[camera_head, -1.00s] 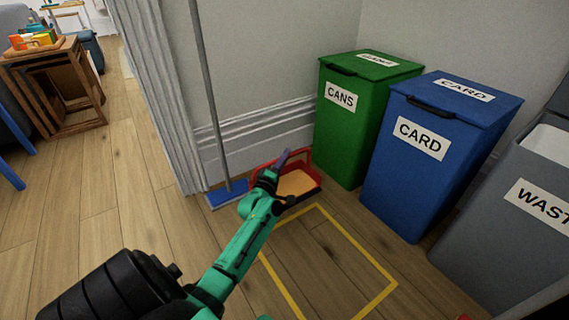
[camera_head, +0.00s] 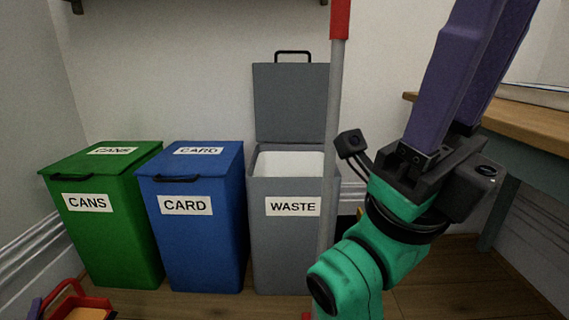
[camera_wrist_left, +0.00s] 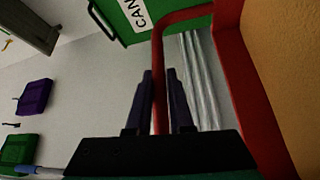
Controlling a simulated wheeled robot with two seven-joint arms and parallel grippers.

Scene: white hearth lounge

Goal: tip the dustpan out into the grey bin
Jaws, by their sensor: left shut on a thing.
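The red dustpan (camera_head: 92,303) shows at the bottom left of the head view, partly cut off, with a tan load in it. In the left wrist view its red handle loop (camera_wrist_left: 158,90) runs between the purple fingers of my left gripper (camera_wrist_left: 157,78), which are shut on it. A bit of my left gripper (camera_head: 35,308) shows at the dustpan in the head view. I cannot tell its height above the floor. The grey bin (camera_head: 291,262), marked WASTE, stands with its lid up and a white inside. My right gripper (camera_head: 475,60) points up, its tips out of frame.
The blue CARD bin (camera_head: 205,250) and green CANS bin (camera_head: 115,245) stand closed left of the grey bin. A pole (camera_head: 332,130) with a red top rises in front of the grey bin's right edge. A wooden-topped table (camera_head: 530,120) is at the right.

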